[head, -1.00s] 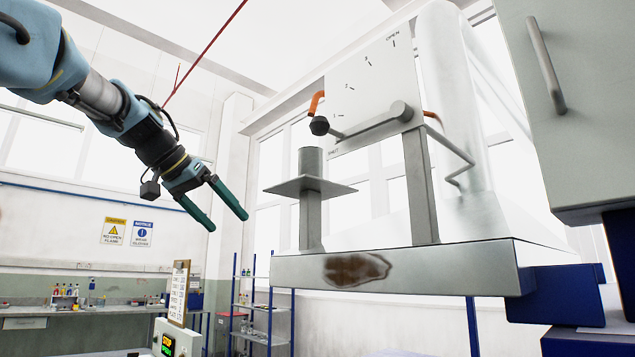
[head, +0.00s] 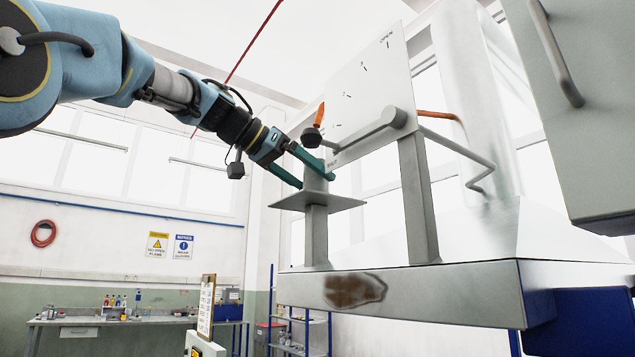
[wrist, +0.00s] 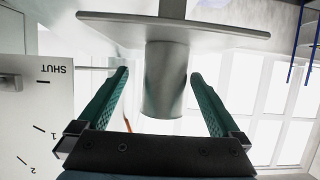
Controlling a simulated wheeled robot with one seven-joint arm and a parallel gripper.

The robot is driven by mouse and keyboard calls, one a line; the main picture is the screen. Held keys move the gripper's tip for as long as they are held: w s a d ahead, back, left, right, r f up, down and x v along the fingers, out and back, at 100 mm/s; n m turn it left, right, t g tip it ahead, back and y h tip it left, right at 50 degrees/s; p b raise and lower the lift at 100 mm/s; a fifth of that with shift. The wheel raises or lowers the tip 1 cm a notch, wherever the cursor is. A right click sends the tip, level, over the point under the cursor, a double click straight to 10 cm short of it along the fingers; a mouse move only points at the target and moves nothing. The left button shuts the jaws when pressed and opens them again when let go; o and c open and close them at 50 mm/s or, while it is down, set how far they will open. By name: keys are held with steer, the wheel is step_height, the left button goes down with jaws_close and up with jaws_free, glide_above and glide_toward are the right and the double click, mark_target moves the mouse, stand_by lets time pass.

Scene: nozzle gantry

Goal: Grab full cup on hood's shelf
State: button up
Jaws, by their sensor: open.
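A grey metal cup (head: 314,180) stands upright on the small square shelf (head: 342,203) on the hood. In the wrist view the cup (wrist: 167,85) hangs upside down in the picture below the shelf plate (wrist: 110,25). My gripper (head: 315,183) is open, with its green fingers on either side of the cup. In the wrist view there is a gap between each finger and the cup, and the open gripper (wrist: 160,75) is roughly centred on it. The cup's contents are not visible.
A white dial panel (head: 370,85) marked OPEN stands right behind the cup, with a grey lever (head: 365,130) ending in a dark knob (head: 311,137) close above my fingers. A metal post (head: 418,200) rises from the stained hood edge (head: 430,290). Free air lies left.

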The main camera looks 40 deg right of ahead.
mark_target(325, 190)
steer(key=p+x, duration=0.1)
steer(key=x, duration=0.2)
steer(key=p+x, duration=0.1)
steer(key=shift+w+d+p, duration=0.3)
steer(key=shift+d+p, duration=0.05)
steer(key=shift+d, duration=0.05)
steer(key=shift+d+f, duration=0.25)
steer(key=shift+d, duration=0.1)
steer(key=c, duration=1.5)
steer(key=shift+r, duration=0.1)
steer(key=shift+c, duration=0.2)
